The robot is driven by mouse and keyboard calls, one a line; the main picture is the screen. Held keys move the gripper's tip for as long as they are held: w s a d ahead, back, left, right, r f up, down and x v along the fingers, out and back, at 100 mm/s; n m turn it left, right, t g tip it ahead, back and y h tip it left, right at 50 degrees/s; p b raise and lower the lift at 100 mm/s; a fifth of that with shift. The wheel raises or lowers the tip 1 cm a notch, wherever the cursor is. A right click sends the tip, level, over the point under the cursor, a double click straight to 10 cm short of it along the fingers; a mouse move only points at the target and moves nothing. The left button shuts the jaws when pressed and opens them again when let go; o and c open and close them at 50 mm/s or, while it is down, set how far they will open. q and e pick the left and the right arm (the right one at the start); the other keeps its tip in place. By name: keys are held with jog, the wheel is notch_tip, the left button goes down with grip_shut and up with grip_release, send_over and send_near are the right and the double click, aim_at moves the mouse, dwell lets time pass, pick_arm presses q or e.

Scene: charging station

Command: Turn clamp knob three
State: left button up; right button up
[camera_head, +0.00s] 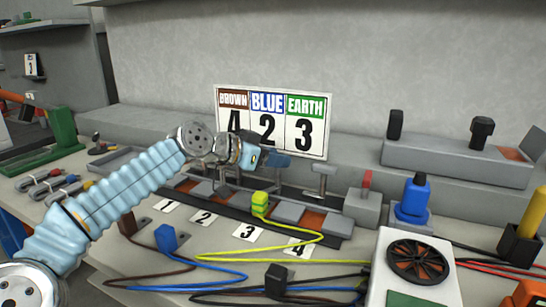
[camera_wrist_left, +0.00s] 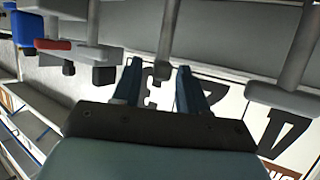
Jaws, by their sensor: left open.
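The clamp rail (camera_head: 300,218) stands on the bench behind number cards, including card 3 (camera_head: 247,233) and card 4 (camera_head: 298,248). A grey T-shaped clamp knob (camera_head: 323,175) stands clear at the rail's right end. My left gripper (camera_head: 276,160) is over the rail, left of that knob, and hides part of the knobs behind it. In the left wrist view, my left gripper (camera_wrist_left: 160,70) is open, with a thin grey post and small dark end (camera_wrist_left: 162,71) showing between its fingertips. I cannot tell whether they touch. My right gripper is out of view.
A sign (camera_head: 272,122) reads BROWN 4, BLUE 2, EARTH 3. A yellow-green plug (camera_head: 260,203) sits at the rail. A blue plug (camera_head: 166,238), a black plug (camera_head: 275,278) and cables lie in front.

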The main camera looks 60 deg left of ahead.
pick_arm(q)
jog(key=shift+c, duration=0.4)
grip_shut()
jog(key=shift+f+y+b, duration=0.2)
jog(key=shift+y+b, duration=0.1)
jog(key=shift+b, duration=0.2)
jog(key=n+y+b, duration=0.2)
jog(key=b, duration=0.1)
jog(key=shift+d+f+n+g+y, duration=0.1)
jog(key=shift+f+n+g+y, duration=0.05)
jog(key=shift+n+g+y, duration=0.2)
jog(key=shift+d+n+g+y+b, duration=0.15)
jog(key=shift+n+g+y+b, duration=0.2)
jog(key=shift+n+y+b, duration=0.65)
jog(key=shift+w+d+r+n+g+y+b, duration=0.1)
jog(key=shift+r+n+g+y+b, duration=0.25)
jog(key=shift+n+y, duration=0.35)
jog(key=shift+o, duration=0.4)
grip_release()
